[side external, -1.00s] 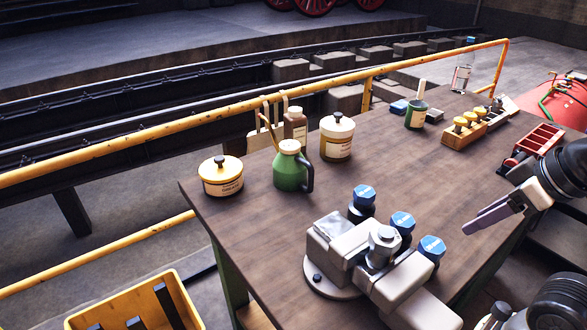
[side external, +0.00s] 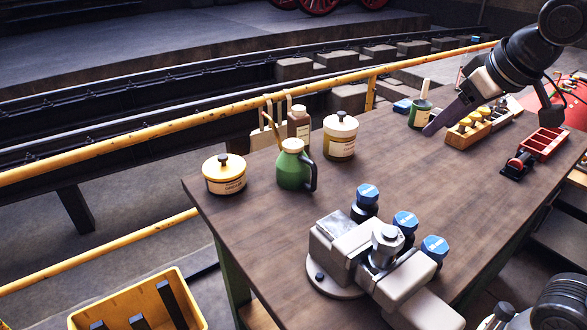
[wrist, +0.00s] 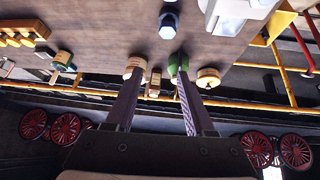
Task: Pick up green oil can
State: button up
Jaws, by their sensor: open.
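The green oil can (side external: 292,170), with a cream cap and a dark handle, stands upright on the workbench (side external: 255,215) left of centre in the side view. In the wrist view the green oil can (wrist: 174,66) shows beyond the tip of the right finger, partly covered by it. My gripper (side external: 432,128) is open and empty above the bench's far side, near the green cup with a brush, well to the right of the can. In the wrist view my gripper (wrist: 159,74) has its fingers spread apart.
A yellow tin (side external: 224,176), a brown bottle (side external: 299,124) and a cream-and-yellow canister (side external: 340,138) stand around the can. A yellow rail (side external: 225,108) runs behind the bench.

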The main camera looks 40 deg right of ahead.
jog(key=w+a+r, duration=0.1)
jog(key=w+r, duration=0.1)
jog(key=w, duration=0.7)
jog(key=n+g, duration=0.2)
send_over(305, 158)
jog(key=s+a, duration=0.2)
jog(key=s, duration=0.2)
notch_tip(305, 158, down, 18)
jog(key=r, duration=0.1)
jog(key=shift+h, duration=0.4)
jog(key=shift+w+d+r+x, duration=0.1)
jog(key=shift+w+x, duration=0.05)
jog(key=shift+x, duration=0.95)
jog(key=shift+w+d+r+x, duration=0.1)
jog(key=shift+x, duration=1)
jog(key=shift+w+d+r+x, duration=0.1)
jog(key=shift+w+d+x, duration=0.05)
jog(key=shift+x, duration=0.95)
grip_shut()
jog(key=shift+r, duration=0.1)
